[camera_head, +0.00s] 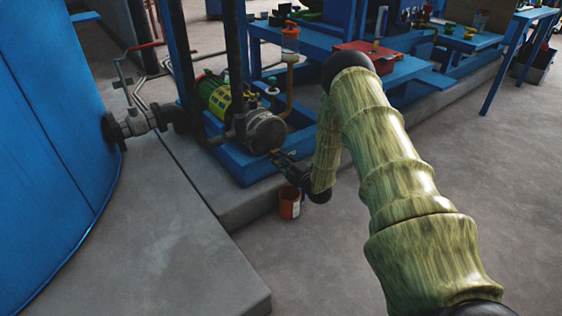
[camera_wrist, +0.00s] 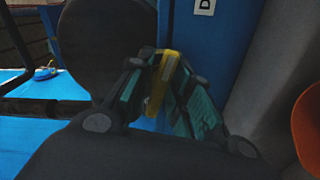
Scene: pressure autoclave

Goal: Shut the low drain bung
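In the wrist view a yellow handle (camera_wrist: 156,92), apparently the low drain bung's, stands between the teal-padded fingers of my gripper (camera_wrist: 166,68). The fingers lean inward and appear to press on it from both sides. Behind it is a blue panel with a white "D" label (camera_wrist: 205,5). In the head view my gripper (camera_head: 277,155) is small and dark, low beside the pump's round grey end, partly hidden by my arm. The bung cannot be made out clearly there, and its body is hidden in the wrist view too.
An orange-red bucket (camera_head: 289,203) stands on the floor just below my gripper; its rim also shows in the wrist view (camera_wrist: 308,125). The green pump motor (camera_head: 215,97) sits on a blue base by the concrete plinth's edge. A blue tank (camera_head: 45,140) fills the left.

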